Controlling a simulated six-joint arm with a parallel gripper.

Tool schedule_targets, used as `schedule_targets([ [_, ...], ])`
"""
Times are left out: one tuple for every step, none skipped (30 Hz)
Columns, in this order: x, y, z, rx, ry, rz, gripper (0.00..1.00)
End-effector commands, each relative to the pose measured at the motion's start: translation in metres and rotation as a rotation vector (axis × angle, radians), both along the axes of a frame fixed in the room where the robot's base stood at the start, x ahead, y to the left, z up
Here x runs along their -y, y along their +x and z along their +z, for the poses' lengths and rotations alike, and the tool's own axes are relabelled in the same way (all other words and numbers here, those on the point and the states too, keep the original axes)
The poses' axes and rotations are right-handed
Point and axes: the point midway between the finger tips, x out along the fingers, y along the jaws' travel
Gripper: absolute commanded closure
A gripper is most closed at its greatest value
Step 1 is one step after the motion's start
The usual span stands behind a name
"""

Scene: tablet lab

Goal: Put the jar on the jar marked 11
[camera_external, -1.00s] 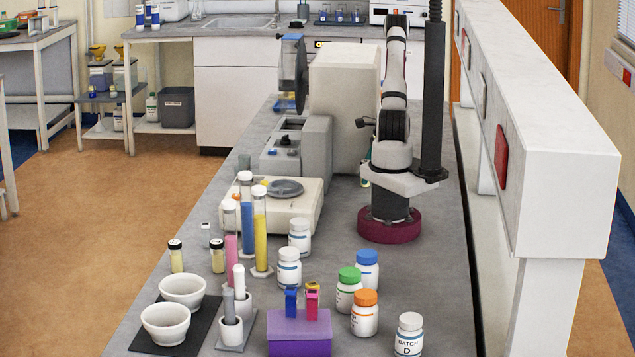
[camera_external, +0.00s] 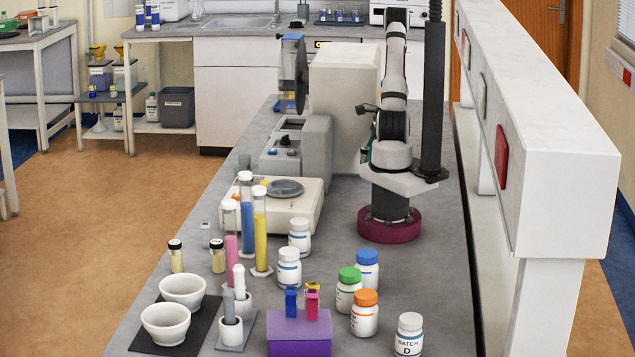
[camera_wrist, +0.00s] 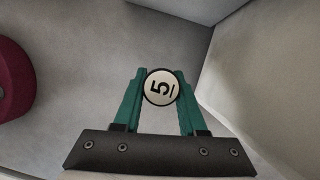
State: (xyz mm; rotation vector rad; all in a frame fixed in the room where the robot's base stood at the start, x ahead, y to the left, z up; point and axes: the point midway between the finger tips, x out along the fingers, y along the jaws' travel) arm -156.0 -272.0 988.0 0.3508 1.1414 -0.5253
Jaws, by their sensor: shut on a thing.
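In the wrist view, a small round jar (camera_wrist: 160,87) with a white, dark-rimmed top marked 5 is held between the green fingers of my gripper (camera_wrist: 158,95). Two small jars with dark-rimmed lids and yellowish contents stand on the bench at the left, one nearer the edge (camera_external: 177,257) and one beside the cylinders (camera_external: 217,257). The marks on their lids are too small to read, so I cannot tell which is 11.
Tall cylinders with pink (camera_external: 231,245), blue (camera_external: 247,225) and yellow (camera_external: 261,235) contents stand right of the small jars. A balance (camera_external: 300,205) and a large beige box (camera_external: 340,95) stand behind. Several white bottles and a purple block (camera_external: 300,338) are at the front.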

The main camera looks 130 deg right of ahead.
Motion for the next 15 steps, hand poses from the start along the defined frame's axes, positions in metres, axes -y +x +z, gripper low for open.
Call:
schedule_targets([
  [-0.007,-0.006,0.007,-0.003,-0.003,-0.003,1.00],
  [-0.013,-0.009,0.011,-0.002,-0.002,-0.007,1.00],
  [-0.022,-0.013,0.016,-0.002,-0.001,-0.007,1.00],
  [-0.028,-0.017,0.020,-0.002,-0.002,-0.007,1.00],
  [-0.034,-0.021,0.025,-0.003,-0.002,-0.006,1.00],
  [-0.043,-0.025,0.030,-0.003,-0.001,-0.007,1.00],
  [-0.049,-0.029,0.035,-0.003,-0.002,-0.007,1.00],
  [-0.056,-0.033,0.039,-0.002,-0.001,-0.007,1.00],
  [-0.065,-0.037,0.045,-0.003,0.000,-0.008,1.00],
  [-0.070,-0.041,0.049,-0.003,-0.001,-0.007,1.00],
  [-0.076,-0.044,0.053,-0.003,-0.001,-0.007,1.00],
  [-0.083,-0.047,0.058,-0.002,-0.001,-0.006,1.00],
  [-0.087,-0.050,0.060,-0.002,0.000,-0.005,1.00],
  [-0.091,-0.052,0.063,-0.002,-0.001,-0.005,1.00],
  [-0.095,-0.054,0.066,-0.002,-0.001,-0.003,1.00],
])
